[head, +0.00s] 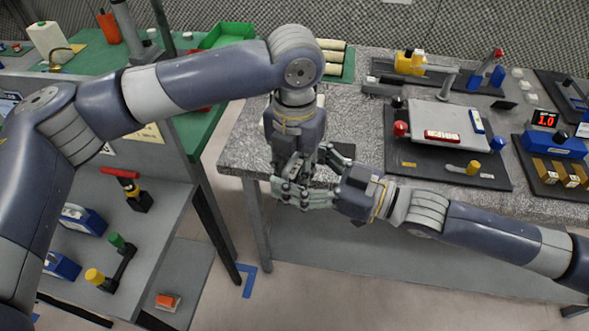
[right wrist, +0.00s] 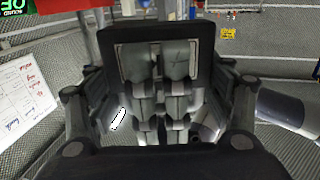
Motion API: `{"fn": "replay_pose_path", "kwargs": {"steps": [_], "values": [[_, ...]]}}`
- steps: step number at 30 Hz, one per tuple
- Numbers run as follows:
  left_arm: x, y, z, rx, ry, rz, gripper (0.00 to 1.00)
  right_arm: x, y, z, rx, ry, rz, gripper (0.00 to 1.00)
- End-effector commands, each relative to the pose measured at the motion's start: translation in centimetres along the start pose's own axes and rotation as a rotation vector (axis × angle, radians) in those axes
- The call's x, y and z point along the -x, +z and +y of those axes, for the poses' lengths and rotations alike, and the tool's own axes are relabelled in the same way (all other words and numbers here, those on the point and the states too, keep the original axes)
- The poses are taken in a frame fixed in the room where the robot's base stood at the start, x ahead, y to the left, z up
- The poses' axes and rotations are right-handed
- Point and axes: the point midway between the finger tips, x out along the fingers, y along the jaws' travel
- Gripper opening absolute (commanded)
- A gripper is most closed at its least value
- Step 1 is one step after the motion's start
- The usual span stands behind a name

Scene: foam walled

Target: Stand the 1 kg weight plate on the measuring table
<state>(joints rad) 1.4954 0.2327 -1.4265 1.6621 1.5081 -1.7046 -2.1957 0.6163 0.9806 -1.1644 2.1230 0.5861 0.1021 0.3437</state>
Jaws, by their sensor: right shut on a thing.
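My left gripper (head: 297,180) points down at the front left corner of the speckled grey table (head: 245,133). My right gripper (head: 287,193) reaches in from the right, and its fingers overlap the left gripper's in the head view. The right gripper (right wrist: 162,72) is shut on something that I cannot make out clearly. A dark squarish shape (right wrist: 155,32) shows around its grey fingers in the right wrist view; I cannot tell whether it is the weight plate. I cannot make out the 1 kg plate for certain in either view. The left jaw opening is hidden.
A black board with a light grey plate (head: 436,121) and a red knob (head: 401,129) is on the table's right. A red-lit display (head: 545,118) stands further right. Left is a green bench (head: 185,125) above a shelf with tools. Bare speckled top shows left of the grippers.

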Motion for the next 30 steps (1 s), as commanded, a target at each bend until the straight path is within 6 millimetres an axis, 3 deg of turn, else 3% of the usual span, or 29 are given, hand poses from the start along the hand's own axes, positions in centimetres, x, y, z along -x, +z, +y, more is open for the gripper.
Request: {"fn": "replay_pose_path", "kwargs": {"steps": [2,7,8,10,23,30], "values": [[0.1,0.0,0.0,0.000,0.000,0.000,0.00,-0.1,-0.4,-0.1,0.003,-0.003,0.009,0.13],[0.1,0.0,0.0,0.000,0.000,0.000,0.00,-0.1,-0.4,-0.1,0.003,-0.003,0.010,0.13],[0.3,0.1,0.0,0.000,-0.001,-0.004,0.00,-0.1,-0.5,-0.1,0.003,-0.003,0.010,0.81],[0.3,0.1,0.0,0.000,-0.001,-0.004,0.00,-0.1,-0.4,-0.1,0.003,-0.003,0.008,0.97],[0.2,0.1,0.0,0.000,-0.001,-0.004,0.00,0.0,-0.1,0.0,0.001,0.000,0.002,0.97],[0.2,0.1,0.0,0.000,-0.001,-0.004,0.00,1.5,0.0,0.1,0.001,0.002,-0.001,0.97]]}}
